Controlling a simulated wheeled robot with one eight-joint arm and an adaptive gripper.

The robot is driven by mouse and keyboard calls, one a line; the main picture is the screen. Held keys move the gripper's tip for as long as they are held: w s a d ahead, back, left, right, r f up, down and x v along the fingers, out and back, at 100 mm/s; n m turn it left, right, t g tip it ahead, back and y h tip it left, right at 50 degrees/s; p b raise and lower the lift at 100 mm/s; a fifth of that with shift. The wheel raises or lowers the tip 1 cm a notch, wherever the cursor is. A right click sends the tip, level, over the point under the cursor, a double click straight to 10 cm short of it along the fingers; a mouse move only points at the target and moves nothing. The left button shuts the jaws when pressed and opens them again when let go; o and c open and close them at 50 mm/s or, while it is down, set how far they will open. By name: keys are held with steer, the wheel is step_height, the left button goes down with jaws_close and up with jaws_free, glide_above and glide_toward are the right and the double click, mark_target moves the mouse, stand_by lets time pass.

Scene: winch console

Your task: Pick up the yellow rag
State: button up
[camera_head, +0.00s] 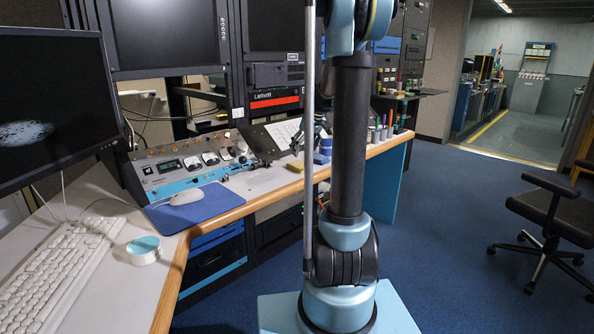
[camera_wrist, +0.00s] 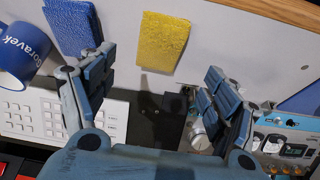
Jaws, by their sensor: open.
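The yellow rag (camera_wrist: 163,41) lies flat on the light desk top in the wrist view, at the upper middle. My gripper (camera_wrist: 159,66) is open and empty, with one finger on each side of the picture. The rag appears between and beyond the fingertips, apart from both. I cannot tell the height of the fingers above the desk.
In the wrist view, a blue cloth-like piece (camera_wrist: 73,24) and a blue mug (camera_wrist: 22,58) lie left of the rag. A chair (camera_head: 545,215) stands on the floor.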

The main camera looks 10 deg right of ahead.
mark_target(300, 164)
steer(key=shift+x, duration=3.95)
steer(key=shift+s+d+f, duration=0.1)
steer(key=shift+s+f, duration=0.05)
steer(key=shift+f, duration=0.1)
steer(key=c, duration=1.1)
